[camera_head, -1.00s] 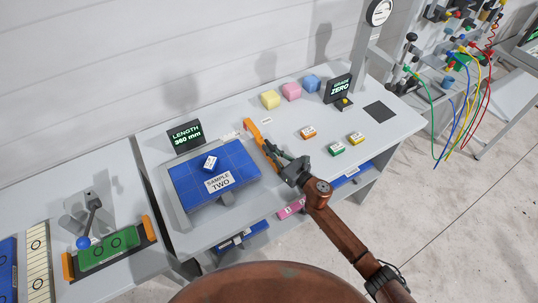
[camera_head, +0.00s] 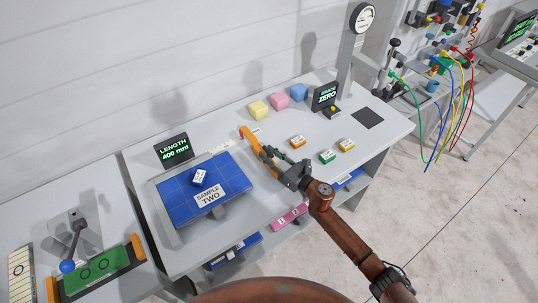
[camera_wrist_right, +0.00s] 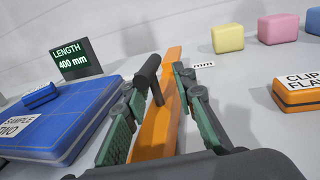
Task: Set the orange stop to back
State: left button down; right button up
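The orange stop (camera_head: 248,136) is a long bar lying across the bench, right of the blue board. In the right wrist view the stop (camera_wrist_right: 166,120) runs away from me, with a dark handle (camera_wrist_right: 148,72) on it. My right gripper (camera_head: 272,155) is over the stop. In the wrist view its fingers (camera_wrist_right: 157,90) stand apart, one on each side of the handle, with orange showing between them. Whether a finger touches the handle is hard to tell. The length display (camera_head: 174,150) reads 400 mm. My left gripper is not in view.
The blue board (camera_head: 228,176) carries a small blue-and-white block and a SAMPLE TWO label. Orange, green and yellow clip blocks (camera_head: 328,157) lie right of the stop. Yellow, pink and blue cubes (camera_head: 279,101) stand at the back beside the grade display (camera_head: 326,98).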

jog(key=shift+s, duration=0.1)
jog(key=shift+s+d, duration=0.25)
jog(key=v, duration=1.1)
jog(key=shift+s, duration=0.1)
